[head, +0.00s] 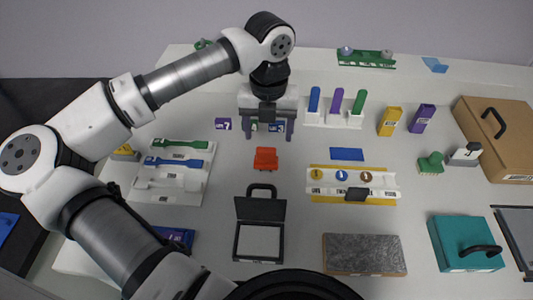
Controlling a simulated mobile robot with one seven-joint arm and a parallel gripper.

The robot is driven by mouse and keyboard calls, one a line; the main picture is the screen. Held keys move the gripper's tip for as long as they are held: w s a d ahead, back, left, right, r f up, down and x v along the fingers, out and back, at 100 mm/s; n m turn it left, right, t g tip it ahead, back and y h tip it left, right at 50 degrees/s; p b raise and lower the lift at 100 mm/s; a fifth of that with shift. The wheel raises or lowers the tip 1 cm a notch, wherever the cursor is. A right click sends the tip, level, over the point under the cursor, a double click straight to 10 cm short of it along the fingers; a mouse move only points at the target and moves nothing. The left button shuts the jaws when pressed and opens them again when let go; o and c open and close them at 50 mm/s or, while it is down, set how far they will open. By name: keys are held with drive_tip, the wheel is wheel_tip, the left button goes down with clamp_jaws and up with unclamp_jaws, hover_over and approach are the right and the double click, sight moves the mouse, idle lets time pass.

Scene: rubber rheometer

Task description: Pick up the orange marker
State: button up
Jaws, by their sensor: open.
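My gripper (268,134) hangs near the back middle of the table, with its two fingers spread apart and pointing down. Nothing shows held between them. I cannot make out a thing that is clearly an orange marker. A small red-orange object (265,159) lies on the table just in front of the gripper, apart from the fingers; I cannot tell what it is. A white rack (335,120) to the right of the gripper holds upright blue (314,99), purple (337,101) and green (358,102) markers. The gripper and arm hide part of the table behind them.
Yellow (390,121) and purple (422,118) holders stand right of the rack. In front are a black-framed case (258,241), a grey slab (364,254) and a teal box (466,243). A tool tray (153,195) lies at left. Bare table shows around the red-orange object.

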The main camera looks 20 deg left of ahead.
drive_tip(key=shift+a+f+p, duration=0.15)
drive_tip(key=shift+f+p, duration=0.5)
drive_tip(key=shift+f, duration=1.25)
drive_tip(key=shift+a+f+p, duration=0.1)
drive_tip(key=shift+f+p, duration=0.55)
drive_tip(key=shift+f, duration=1.25)
drive_tip(key=c, duration=1.1)
drive_tip(key=shift+r, duration=0.1)
wheel_tip(320, 180, up, 20)
drive_tip(key=b, duration=0.4)
drive_tip(key=o, duration=0.5)
drive_tip(key=shift+c, duration=1.4)
wheel_tip(320, 180, up, 12)
drive_tip(key=p, duration=0.8)
hover_over(266, 149)
